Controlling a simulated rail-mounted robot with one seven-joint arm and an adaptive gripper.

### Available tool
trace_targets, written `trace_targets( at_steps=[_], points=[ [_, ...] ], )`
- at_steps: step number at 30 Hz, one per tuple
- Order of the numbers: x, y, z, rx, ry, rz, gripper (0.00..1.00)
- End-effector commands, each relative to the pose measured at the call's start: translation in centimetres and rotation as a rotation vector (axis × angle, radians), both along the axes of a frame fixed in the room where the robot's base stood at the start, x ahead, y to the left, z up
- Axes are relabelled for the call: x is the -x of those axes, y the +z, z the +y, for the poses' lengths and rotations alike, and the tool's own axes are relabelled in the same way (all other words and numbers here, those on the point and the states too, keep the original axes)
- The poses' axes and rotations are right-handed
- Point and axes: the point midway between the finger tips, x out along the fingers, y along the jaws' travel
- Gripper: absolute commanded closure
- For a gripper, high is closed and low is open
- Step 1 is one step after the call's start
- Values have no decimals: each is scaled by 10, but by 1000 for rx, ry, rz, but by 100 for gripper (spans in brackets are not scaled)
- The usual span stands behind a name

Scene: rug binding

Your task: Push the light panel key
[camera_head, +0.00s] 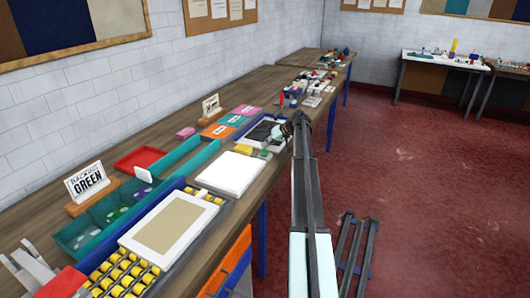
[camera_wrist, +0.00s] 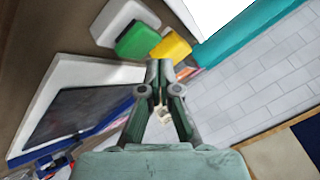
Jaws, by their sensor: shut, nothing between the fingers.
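The light panel (camera_head: 258,131), a dark pad in a white frame, lies on the long bench; it also shows at the left of the wrist view (camera_wrist: 75,108). A green key (camera_wrist: 138,40) on a white rounded base (camera_wrist: 112,20) sits beside it; in the head view the small green key (camera_head: 265,154) is near the bench's front edge. My gripper (camera_wrist: 160,70) is shut and empty, its tips appearing just below the green key and a yellow block in the wrist view. I cannot tell if it touches the key. In the head view my gripper (camera_head: 279,137) is over the panel's right side, partly hidden by the wrist.
A yellow block (camera_head: 243,150) is close to the key. A white board (camera_head: 231,172) lies left of it, with coloured cards (camera_head: 220,131) behind. A teal rail (camera_head: 177,156) and trays fill the near bench. The red floor on the right is mostly open.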

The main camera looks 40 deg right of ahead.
Motion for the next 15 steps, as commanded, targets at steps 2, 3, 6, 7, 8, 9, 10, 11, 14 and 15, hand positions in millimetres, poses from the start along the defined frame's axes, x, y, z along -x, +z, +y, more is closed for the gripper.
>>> trace_targets(
  at_steps=[2, 3, 6, 7, 8, 9, 10, 11, 14, 15],
  points=[
    [0, -3, 0, 0, 0, 0, 100],
    [0, -5, 0, 0, 0, 0, 100],
    [0, -8, 0, 0, 0, 0, 100],
    [0, -9, 0, 0, 0, 0, 100],
    [0, -9, 0, 0, 0, 0, 100],
    [0, -9, 0, 0, 0, 0, 100],
    [0, -9, 0, 0, 0, 0, 100],
    [0, -9, 0, 0, 0, 0, 100],
    [0, -8, 0, 0, 0, 0, 100],
    [0, -8, 0, 0, 0, 0, 100]
  ],
)
